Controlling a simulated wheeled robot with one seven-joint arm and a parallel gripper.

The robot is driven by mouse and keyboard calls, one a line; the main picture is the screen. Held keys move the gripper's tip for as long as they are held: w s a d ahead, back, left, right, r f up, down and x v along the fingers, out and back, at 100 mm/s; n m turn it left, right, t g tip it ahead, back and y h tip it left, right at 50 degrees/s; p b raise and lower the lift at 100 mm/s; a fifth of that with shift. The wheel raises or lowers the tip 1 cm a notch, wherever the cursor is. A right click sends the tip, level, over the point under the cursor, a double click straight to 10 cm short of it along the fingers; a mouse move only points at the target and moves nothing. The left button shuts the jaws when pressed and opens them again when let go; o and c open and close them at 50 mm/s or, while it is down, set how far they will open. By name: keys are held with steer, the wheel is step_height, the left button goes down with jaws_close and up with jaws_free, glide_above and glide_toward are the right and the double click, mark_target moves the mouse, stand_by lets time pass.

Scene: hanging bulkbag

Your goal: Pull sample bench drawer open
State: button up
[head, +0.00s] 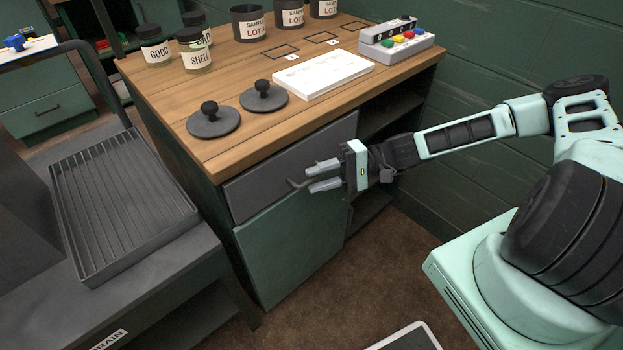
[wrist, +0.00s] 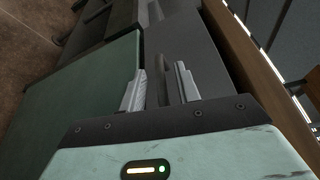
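The sample bench (head: 240,100) has a wooden top, and its dark grey drawer front (head: 262,181) sits just under it. The drawer looks shut, roughly flush above a green cabinet door (head: 290,240). A dark handle (head: 295,184) sticks out from the drawer front. My gripper (head: 312,176) is in front of the drawer with its two pale fingers at the handle. In the wrist view, the handle (wrist: 163,82) stands between the two fingers of my gripper (wrist: 160,82), with narrow gaps visible beside it. The fingers are open and partly hide the handle.
Two black-knobbed lids (head: 213,120), a white tray (head: 323,75), jars (head: 154,46) and a button box (head: 396,40) stand on the bench top. A dark ribbed drain tray (head: 120,195) is at the left.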

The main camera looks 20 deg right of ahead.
steer(key=shift+a, duration=1.05)
steer(key=shift+f, duration=0.1)
jaws_close()
